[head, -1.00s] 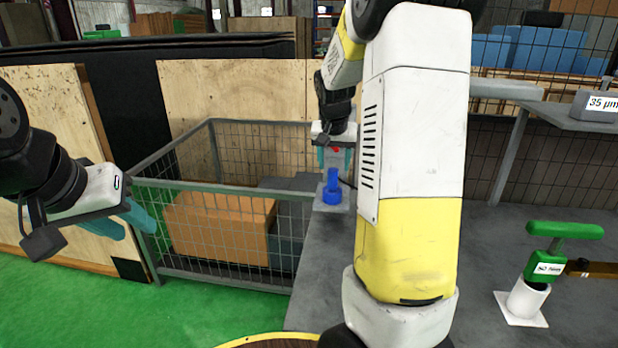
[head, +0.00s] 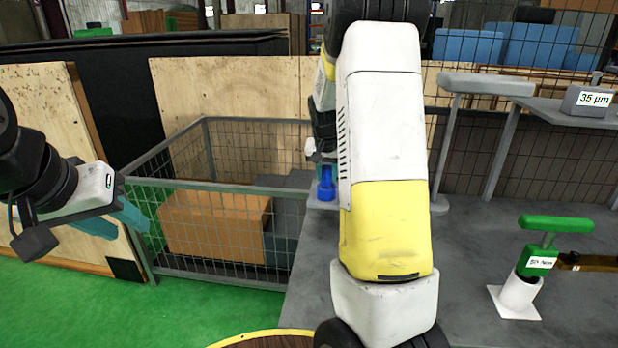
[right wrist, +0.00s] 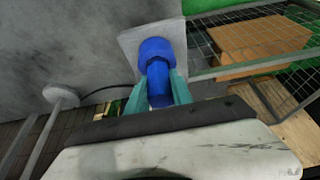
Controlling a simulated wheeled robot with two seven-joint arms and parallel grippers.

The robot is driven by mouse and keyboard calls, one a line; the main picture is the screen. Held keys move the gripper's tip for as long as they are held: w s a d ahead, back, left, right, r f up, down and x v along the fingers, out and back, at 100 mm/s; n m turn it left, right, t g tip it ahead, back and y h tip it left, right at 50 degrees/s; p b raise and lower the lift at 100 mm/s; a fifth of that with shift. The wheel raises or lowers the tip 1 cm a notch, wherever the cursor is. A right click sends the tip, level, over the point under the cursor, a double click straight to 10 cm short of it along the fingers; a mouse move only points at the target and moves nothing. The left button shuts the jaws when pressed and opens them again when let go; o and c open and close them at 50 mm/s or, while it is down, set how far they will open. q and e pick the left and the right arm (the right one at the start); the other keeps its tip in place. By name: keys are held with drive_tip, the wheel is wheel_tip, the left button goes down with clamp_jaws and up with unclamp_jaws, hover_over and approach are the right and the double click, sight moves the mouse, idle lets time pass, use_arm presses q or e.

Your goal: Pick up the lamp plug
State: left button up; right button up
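The lamp plug (right wrist: 159,82) is a blue cylinder standing in a wider blue socket on a light square plate; it also shows in the head view (head: 326,178). My right gripper (right wrist: 161,88) has its two teal fingers on either side of the plug. No clear gap shows between fingers and plug, but I cannot tell whether they press on it. In the head view, my right arm partly hides this gripper (head: 324,170). My left gripper (head: 128,222) is at the left, away from the plug, seen side-on, so its opening is unclear.
A wire cage (head: 205,187) with a brown box (head: 215,225) stands left of the grey surface (head: 470,265). A green-handled gauge (head: 540,255) in a white stand is at the right. A dark cable (right wrist: 105,90) runs beside the plug. A grey post (right wrist: 60,98) stands nearby.

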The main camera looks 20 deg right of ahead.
clamp_jaws()
drive_tip(key=shift+r, duration=0.1)
